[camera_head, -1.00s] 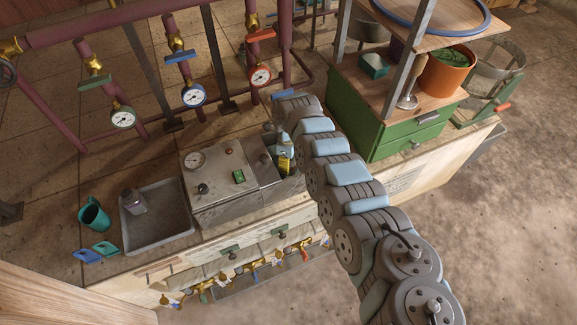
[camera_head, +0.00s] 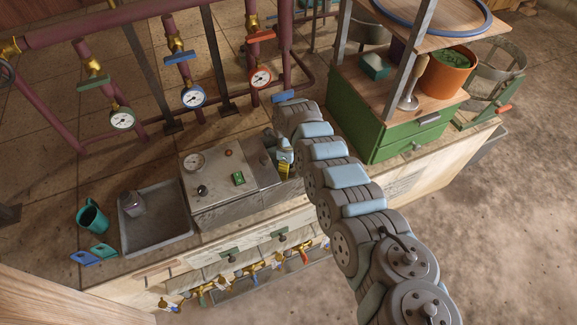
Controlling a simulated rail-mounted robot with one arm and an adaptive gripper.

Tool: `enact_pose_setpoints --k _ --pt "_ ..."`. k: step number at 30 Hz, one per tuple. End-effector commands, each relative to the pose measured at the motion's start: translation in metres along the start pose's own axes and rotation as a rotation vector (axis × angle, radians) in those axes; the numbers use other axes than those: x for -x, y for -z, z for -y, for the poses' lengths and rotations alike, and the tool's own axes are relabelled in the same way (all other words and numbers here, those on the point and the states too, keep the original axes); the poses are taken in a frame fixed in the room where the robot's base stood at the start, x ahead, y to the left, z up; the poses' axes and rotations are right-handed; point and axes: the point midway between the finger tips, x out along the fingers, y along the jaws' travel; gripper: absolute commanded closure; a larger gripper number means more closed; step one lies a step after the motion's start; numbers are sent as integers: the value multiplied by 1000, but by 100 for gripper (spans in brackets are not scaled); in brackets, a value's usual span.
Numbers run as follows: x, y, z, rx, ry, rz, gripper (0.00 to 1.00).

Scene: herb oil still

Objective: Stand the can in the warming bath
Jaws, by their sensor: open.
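The warming bath appears to be the grey metal box (camera_head: 218,209) with a dial and a green switch, at the middle of the bench. My gripper (camera_head: 285,160) is at the right end of this box, mostly hidden by my own wrist; its jaws are open. A small yellow item (camera_head: 284,171), perhaps part of the can, shows just below my gripper at the box's right end. I cannot tell whether it stands inside or touches the jaws. A small greyish container (camera_head: 132,204) stands in the grey tray to the left.
The shallow grey tray (camera_head: 163,241) is otherwise empty. A teal mug (camera_head: 92,216) and blue and green pieces (camera_head: 85,256) lie left of it. A green drawer cabinet (camera_head: 400,139) stands close right of my arm. Purple pipes with gauges (camera_head: 193,96) run behind the bench.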

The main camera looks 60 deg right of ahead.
Motion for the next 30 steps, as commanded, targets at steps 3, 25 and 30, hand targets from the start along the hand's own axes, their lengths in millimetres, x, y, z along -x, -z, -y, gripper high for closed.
enact_pose_setpoints --k 3,25,30 --pt "12 0 0 0 1 0 15" --pt "100 -1 0 -1 2 2 15" --pt "113 -1 1 0 3 2 15"
